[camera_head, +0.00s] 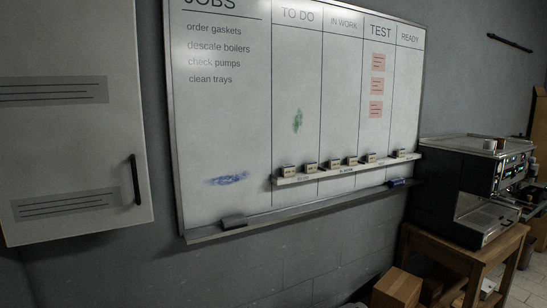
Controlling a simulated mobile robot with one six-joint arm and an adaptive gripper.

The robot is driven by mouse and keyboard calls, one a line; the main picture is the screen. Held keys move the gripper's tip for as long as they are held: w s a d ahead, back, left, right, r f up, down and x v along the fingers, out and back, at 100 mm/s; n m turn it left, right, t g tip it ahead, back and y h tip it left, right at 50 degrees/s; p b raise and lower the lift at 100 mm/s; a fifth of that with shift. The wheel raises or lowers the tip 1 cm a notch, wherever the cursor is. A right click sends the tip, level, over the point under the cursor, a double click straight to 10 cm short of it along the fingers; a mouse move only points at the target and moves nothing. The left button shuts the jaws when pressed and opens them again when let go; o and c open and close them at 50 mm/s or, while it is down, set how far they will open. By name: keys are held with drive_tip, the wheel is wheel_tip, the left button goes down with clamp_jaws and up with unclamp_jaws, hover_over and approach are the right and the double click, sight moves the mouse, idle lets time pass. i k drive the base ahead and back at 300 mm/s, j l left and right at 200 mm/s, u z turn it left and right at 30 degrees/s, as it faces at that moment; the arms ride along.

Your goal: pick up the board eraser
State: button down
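A whiteboard (225,130) hangs on the grey wall, with a narrow grey tray (300,207) along its bottom edge. A dark grey block (233,222), which looks like the board eraser, lies on the left part of this tray. A small blue object (396,183) lies near the tray's right end; it is too small to tell what it is. My gripper is not in this view.
A white ledge (340,172) with several small labelled blocks sits above the tray. A white cabinet (75,130) is at the left. A coffee machine (462,185) stands on a wooden table (465,252) at the right, with a cardboard box (397,288) below. The wall under the tray's left part is clear.

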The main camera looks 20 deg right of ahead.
sight(237, 221)
drive_tip(key=i+j+z, duration=0.35)
drive_tip(key=i, duration=0.3)
drive_tip(key=i+j+z, duration=0.4)
drive_tip(key=i+j, duration=0.15)
drive_tip(key=i+j+z, duration=0.35)
drive_tip(key=j, duration=0.5)
drive_tip(key=i+l, duration=0.05)
drive_tip(key=i, duration=0.05)
